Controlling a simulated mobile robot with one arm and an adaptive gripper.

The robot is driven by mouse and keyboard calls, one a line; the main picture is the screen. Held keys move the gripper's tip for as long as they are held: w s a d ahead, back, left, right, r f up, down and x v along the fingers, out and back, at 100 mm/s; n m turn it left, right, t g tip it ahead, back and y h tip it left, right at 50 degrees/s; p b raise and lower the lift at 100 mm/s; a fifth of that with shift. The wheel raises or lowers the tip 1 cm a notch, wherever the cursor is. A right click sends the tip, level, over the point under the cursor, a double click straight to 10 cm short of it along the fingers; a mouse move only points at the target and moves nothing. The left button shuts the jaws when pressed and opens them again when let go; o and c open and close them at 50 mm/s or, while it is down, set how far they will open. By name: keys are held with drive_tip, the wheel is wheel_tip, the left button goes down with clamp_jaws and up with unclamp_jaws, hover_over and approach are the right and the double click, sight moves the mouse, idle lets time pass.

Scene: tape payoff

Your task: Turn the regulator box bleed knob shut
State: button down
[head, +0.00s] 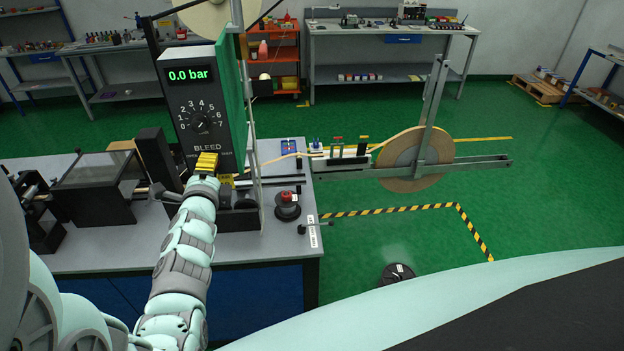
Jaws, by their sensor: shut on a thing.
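The regulator box (188,88) stands upright on the bench, a dark panel with a green side. Its green display (190,76) reads 0.0 bar. Below it is a round dial (201,123) numbered 0 to 7, with the word BLEED under it. My gripper (207,161) is at the lower front of the box, just below that word, and is shut on the bleed knob. The knob itself is not clearly visible there. A yellow ribbed part shows at the grip; I cannot tell whether it belongs to the gripper or the knob. The knob's angle cannot be read.
The bench (265,247) carries a clear-covered dark unit (98,187) on the left and a red-topped button (287,206) on the right. A tape reel (408,153) on a metal arm juts out to the right.

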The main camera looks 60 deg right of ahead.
drive_tip(key=shift+d, duration=0.1)
drive_tip(key=c, duration=0.7)
unclamp_jaws()
drive_tip(key=shift+o, duration=0.2)
drive_tip(key=v, duration=1.2)
drive_tip(key=shift+r, duration=0.15)
